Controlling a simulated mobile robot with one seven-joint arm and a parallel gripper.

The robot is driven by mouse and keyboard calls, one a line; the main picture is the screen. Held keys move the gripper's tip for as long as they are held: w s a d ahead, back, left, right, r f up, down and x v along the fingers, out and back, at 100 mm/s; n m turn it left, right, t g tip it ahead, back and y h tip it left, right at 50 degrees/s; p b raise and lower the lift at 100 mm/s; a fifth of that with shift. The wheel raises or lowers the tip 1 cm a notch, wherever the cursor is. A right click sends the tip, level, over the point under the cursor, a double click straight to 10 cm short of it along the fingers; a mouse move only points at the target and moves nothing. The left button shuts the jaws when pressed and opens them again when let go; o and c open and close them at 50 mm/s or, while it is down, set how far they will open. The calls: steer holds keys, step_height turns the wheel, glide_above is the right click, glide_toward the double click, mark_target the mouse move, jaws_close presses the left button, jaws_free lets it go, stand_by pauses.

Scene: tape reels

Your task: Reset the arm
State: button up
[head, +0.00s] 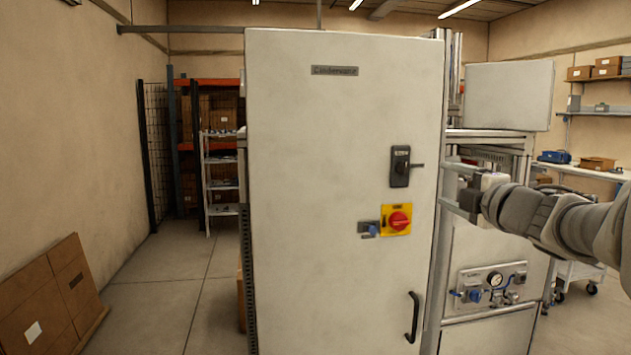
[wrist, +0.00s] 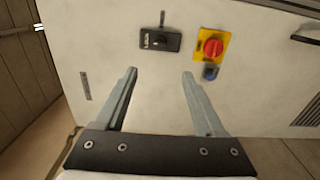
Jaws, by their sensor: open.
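My arm (head: 555,218) reaches in from the right edge of the head view. Beyond the fingertips is the cabinet's white front (wrist: 130,55). The fingers appear apart from it.
The cabinet front carries a dark handle switch (head: 400,167), a red knob on a yellow plate (head: 398,220) and a black pull handle (head: 412,317). A gauge panel (head: 491,285) sits to its right. Brown boxes (head: 48,295) lean at the left wall. Floor (head: 165,300) is clear left of the cabinet.

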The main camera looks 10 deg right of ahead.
steer(key=s+a+f+m+g+p, duration=0.2)
steer(key=s+a+f+m+g, duration=0.2)
steer(key=s, duration=0.4)
steer(key=s+a+f+m+g+p, duration=0.2)
steer(key=s+a+f+m+g, duration=0.2)
steer(key=s+a+f+m, duration=0.3)
steer(key=s+a+f+m+g+p, duration=0.2)
steer(key=s+a+f+m+g, duration=0.2)
steer(key=s+a, duration=0.5)
step_height(320, 180, down, 2)
steer(key=s+m, duration=0.1)
steer(key=m, duration=0.2)
steer(key=shift+s+m+h, duration=0.3)
steer(key=shift+s, duration=0.1)
steer(key=shift+f, duration=0.1)
